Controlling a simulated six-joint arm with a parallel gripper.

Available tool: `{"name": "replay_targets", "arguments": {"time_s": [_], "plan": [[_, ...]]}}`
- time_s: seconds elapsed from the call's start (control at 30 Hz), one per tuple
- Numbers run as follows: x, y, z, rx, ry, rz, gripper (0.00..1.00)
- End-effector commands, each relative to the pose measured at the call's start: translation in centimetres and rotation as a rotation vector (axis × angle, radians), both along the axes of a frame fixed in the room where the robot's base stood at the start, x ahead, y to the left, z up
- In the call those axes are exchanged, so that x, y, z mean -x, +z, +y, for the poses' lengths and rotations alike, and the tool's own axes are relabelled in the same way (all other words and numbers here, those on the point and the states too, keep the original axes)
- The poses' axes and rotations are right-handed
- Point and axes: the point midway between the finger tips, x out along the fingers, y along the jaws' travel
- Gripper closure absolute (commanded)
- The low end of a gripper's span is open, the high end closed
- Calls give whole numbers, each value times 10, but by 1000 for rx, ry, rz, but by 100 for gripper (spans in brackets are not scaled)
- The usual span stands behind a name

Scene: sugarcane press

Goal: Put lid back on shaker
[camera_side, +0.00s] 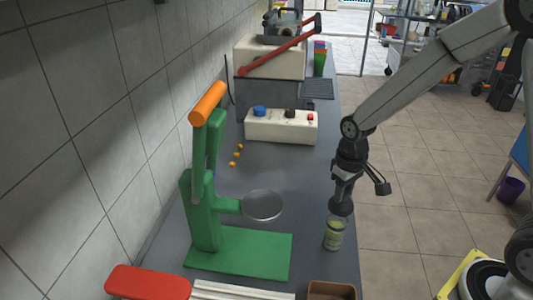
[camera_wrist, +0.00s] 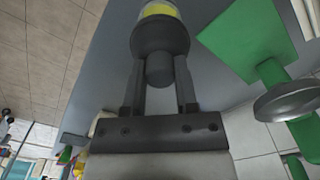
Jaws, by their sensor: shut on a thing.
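The shaker (camera_side: 334,235) is a clear cup with yellow-green contents, upright near the right edge of the counter. Its yellowish body shows at the top of the wrist view (camera_wrist: 159,10). The dark grey lid (camera_side: 341,208) is at the shaker's mouth, a little to the right in the side view. I cannot tell whether it is fully seated. In the wrist view, the lid (camera_wrist: 160,38) hides the shaker's rim. My gripper (camera_wrist: 159,76) is shut on the lid's round knob, one finger on each side. In the side view, my gripper (camera_side: 343,189) points down above the shaker.
A green press (camera_side: 245,253) with an orange handle and a round metal plate (camera_side: 263,205) stands left of the shaker. A red block (camera_side: 148,282) and a brown box (camera_side: 331,290) lie in front. A white control box (camera_side: 281,126) stands behind. The counter's right edge is close.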

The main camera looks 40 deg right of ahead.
Motion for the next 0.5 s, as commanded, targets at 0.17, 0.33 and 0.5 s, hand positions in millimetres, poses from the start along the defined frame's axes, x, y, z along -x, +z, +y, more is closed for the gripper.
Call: {"name": "replay_targets", "arguments": {"time_s": [0.17, 0.33, 0.5], "plan": [[0, -13, 0, 0, 0, 2, 100], [0, -23, 0, 0, 0, 3, 100], [0, -29, 0, 0, 0, 1, 100]]}}
